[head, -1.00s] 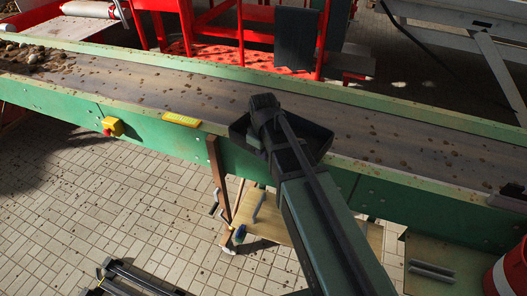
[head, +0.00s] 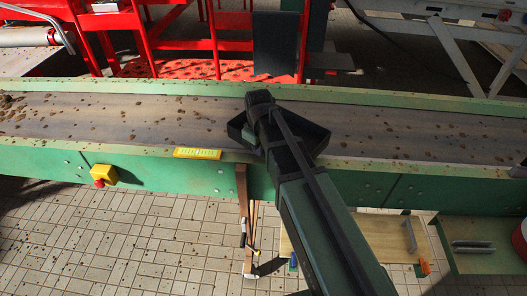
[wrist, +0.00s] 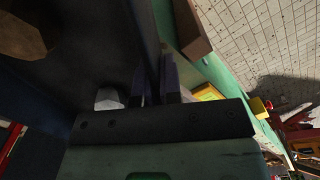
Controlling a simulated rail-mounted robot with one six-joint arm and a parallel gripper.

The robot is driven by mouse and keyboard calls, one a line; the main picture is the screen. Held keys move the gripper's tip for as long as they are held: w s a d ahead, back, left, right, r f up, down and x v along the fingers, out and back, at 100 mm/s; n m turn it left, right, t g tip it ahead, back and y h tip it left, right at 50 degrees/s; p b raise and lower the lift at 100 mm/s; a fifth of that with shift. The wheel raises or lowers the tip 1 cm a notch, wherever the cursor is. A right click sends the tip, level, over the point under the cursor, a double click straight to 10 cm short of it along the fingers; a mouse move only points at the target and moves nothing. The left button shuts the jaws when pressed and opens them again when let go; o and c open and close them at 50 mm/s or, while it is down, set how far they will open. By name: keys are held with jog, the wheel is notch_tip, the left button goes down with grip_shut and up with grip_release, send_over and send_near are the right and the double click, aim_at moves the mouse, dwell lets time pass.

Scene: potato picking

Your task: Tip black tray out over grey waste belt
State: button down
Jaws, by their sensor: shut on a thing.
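The black tray (head: 312,136) is in the middle of the head view, over the near side of a belt, partly hidden by my arm. A brown lump (wrist: 25,35) and a pale grey lump (wrist: 108,98) show in the tray. The grey-brown belt (head: 400,130) below carries scattered dark clods; I cannot tell whether it is the waste belt.
The belt's green side frame (head: 350,185) carries a yellow label (head: 197,153) and a yellow box with a red button (head: 103,175). A red frame (head: 215,40) stands behind. A wooden board (head: 375,240) lies below the belt on the right. Tiled floor is open at front left.

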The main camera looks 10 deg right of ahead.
jog(key=w+a+f+m+b, duration=0.1)
jog(key=w+a+m, duration=0.1)
jog(key=w+a, duration=0.5)
jog(key=w+a+f+m+b, duration=0.1)
jog(key=w+a+m, duration=0.2)
jog(key=w+a, duration=0.4)
jog(key=w+a+f+m+b, duration=0.1)
jog(key=w+a+m, duration=0.1)
jog(key=w+a, duration=0.5)
jog(key=shift+w+a+f+m, duration=0.1)
jog(key=shift+w+a+m, duration=0.05)
jog(key=shift+w, duration=1.55)
jog(key=shift+w+a+f+m, duration=0.1)
jog(key=shift+w+a+m, duration=0.05)
jog(key=shift+w, duration=1.55)
jog(key=shift+w+a, duration=0.25)
jog(key=shift+w, duration=0.2)
jog(key=shift+d+r+y+p, duration=0.1)
jog(key=shift+r+y+p, duration=0.35)
jog(key=shift+r, duration=0.2)
jog(key=d+r+y+p, duration=0.55)
jog(key=r+y, duration=0.45)
jog(key=r, duration=0.2)
jog(key=s+d+r+t+y+b, duration=0.1)
jog(key=d+y+b, duration=0.9)
jog(key=d, duration=0.7)
jog(key=b, duration=0.3)
jog(key=shift+s+d+r+b, duration=0.15)
jog(key=shift+s+d+b, duration=0.15)
jog(key=shift+b, duration=0.05)
